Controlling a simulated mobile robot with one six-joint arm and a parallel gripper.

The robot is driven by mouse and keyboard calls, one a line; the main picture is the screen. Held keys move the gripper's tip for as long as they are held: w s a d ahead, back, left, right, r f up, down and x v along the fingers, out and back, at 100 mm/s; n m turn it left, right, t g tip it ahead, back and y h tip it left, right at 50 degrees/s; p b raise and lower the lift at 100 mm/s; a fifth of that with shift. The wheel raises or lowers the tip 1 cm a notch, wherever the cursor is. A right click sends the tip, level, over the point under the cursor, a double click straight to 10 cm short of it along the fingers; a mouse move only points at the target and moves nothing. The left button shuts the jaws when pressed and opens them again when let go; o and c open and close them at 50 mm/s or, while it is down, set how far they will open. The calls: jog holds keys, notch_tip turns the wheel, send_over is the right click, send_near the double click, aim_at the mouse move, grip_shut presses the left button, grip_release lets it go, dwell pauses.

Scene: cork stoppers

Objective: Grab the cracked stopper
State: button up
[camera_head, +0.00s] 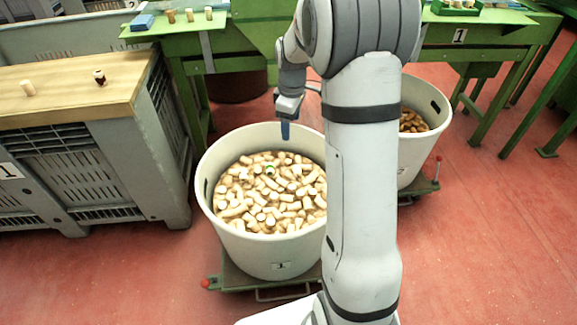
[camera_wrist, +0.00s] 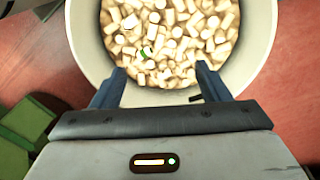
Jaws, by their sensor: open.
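Many pale cork stoppers (camera_head: 262,205) fill a large white bin in the middle of the head view. One stopper with a green mark (camera_head: 270,170) lies on top of the pile, and it also shows in the wrist view (camera_wrist: 147,52). I cannot make out a crack on any stopper at this size. My gripper (camera_head: 286,130) hangs over the far rim of the bin, above the corks. In the wrist view my gripper (camera_wrist: 160,88) is open, with its blue fingers apart and nothing between them. My arm hides the right part of the bin.
The bin (camera_head: 216,222) stands on a green wheeled dolly (camera_head: 228,281). A second bin (camera_head: 434,112) with brown corks is behind my arm. Green tables stand behind.

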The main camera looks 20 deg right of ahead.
jog(key=w+d+f+n+b, duration=0.2)
jog(key=w+d+f+b, duration=0.15)
jog(key=f, duration=0.65)
jog(key=w+d+f+n+b, duration=0.2)
jog(key=w+f+b, duration=0.15)
jog(key=f, duration=0.55)
jog(key=n, duration=0.1)
send_over(298, 167)
jog(key=shift+g, duration=0.4)
notch_tip(298, 167, down, 6)
jog(key=shift+s+a+r+b, duration=0.1)
jog(key=shift+s+b, duration=0.05)
jog(key=shift+b, duration=0.25)
notch_tip(298, 167, down, 5)
jog(key=shift+f+b, duration=0.15)
jog(key=shift+b, duration=1.05)
